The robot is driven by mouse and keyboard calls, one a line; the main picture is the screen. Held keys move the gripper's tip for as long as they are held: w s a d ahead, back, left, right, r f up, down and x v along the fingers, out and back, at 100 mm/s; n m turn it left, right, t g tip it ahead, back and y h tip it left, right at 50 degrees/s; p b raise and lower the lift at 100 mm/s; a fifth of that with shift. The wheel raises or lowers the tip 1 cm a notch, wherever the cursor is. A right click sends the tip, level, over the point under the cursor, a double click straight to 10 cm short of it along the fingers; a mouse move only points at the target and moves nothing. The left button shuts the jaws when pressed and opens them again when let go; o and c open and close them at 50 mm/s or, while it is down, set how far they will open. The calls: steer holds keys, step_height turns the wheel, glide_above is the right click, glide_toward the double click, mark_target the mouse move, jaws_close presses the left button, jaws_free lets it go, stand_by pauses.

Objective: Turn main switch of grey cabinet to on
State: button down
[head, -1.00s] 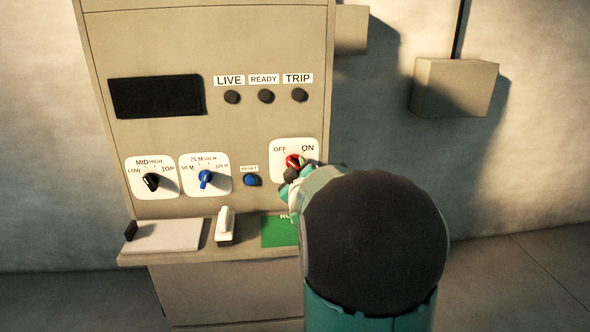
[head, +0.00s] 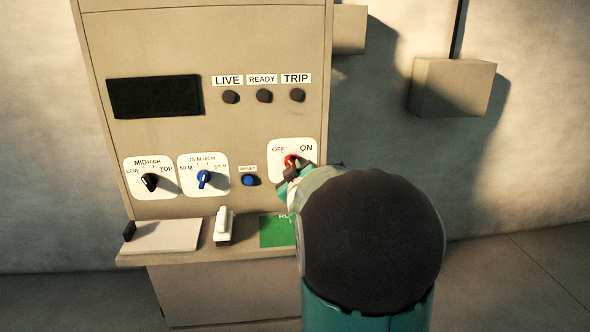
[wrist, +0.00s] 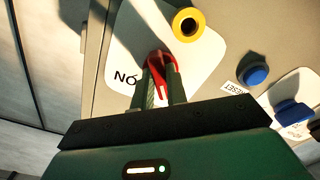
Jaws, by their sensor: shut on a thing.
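The grey cabinet (head: 225,50) stands ahead of me. Its main switch is a red knob (head: 291,160) on a white plate marked OFF at left and ON at right. My gripper (head: 292,171) reaches the knob from below right. In the wrist view, the two fingers of my gripper (wrist: 161,90) are shut on the red knob (wrist: 159,62), one on each side. The ON label (wrist: 126,78) appears upside down there, left of the knob. The OFF label is out of sight in that view. I cannot tell clearly where the knob points.
A yellow ring with a dark centre (wrist: 188,24) is close beside the knob. A blue reset button (head: 249,181), a blue dial (head: 204,179) and a black dial (head: 149,182) lie left. A ledge (head: 187,253) with a white handle (head: 223,225) juts out below.

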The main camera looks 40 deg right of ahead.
steer(key=shift+w+a+m, duration=0.1)
steer(key=shift+a+m, duration=0.05)
steer(key=shift+m, duration=8.15)
steer(key=c, duration=1.4)
jaws_free()
steer(key=v, duration=1.3)
steer(key=shift+s+a, duration=0.3)
